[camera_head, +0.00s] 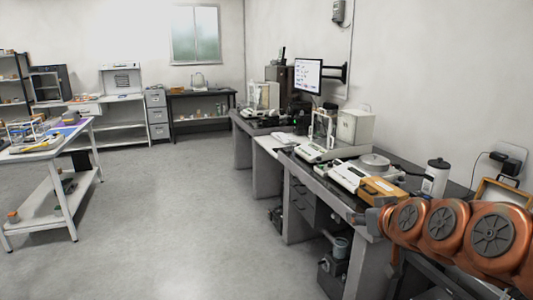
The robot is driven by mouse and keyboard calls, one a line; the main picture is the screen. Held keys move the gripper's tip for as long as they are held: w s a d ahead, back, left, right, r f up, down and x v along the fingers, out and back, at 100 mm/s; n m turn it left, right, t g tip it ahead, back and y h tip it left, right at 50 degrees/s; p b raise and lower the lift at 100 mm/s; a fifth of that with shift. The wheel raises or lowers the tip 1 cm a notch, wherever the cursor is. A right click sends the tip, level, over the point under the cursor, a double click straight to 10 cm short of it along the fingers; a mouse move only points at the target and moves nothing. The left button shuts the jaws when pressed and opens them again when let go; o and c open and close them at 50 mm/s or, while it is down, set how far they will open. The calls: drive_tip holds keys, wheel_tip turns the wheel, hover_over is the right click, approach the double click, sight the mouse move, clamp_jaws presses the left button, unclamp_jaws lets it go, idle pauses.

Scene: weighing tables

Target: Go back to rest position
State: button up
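My orange arm with dark round joint caps reaches in from the lower right, beside and in front of the right-hand bench (326,182). At its far left end is a small grey part, which seems to be my gripper (373,219), close to the bench's front edge. Its fingers are too small and too hidden to tell whether they are open or shut, or whether they hold anything.
A white table (45,147) with small items stands at left. Shelves and drawers (157,113) line the back. The grey floor (180,220) between is clear.

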drive_tip(key=s+a+f+g, duration=0.3)
drive_tip(key=s+a+f, duration=0.15)
drive_tip(key=s, duration=0.25)
drive_tip(key=s+f+g+p, duration=0.1)
drive_tip(key=s+f+g, duration=0.1)
drive_tip(key=s, duration=0.7)
drive_tip(key=s+f+m+g+h+p, duration=0.1)
drive_tip(key=s+f+g, duration=0.2)
drive_tip(key=s, duration=0.6)
drive_tip(key=s+f+g+p, duration=0.1)
drive_tip(key=s+f+g, duration=0.1)
drive_tip(key=s+g, duration=0.3)
drive_tip(key=s, duration=0.4)
drive_tip(key=shift+s+d+f+m+g+h, duration=0.2)
drive_tip(key=shift+d+f+m+g+h, duration=0.1)
drive_tip(key=shift+g, duration=0.1)
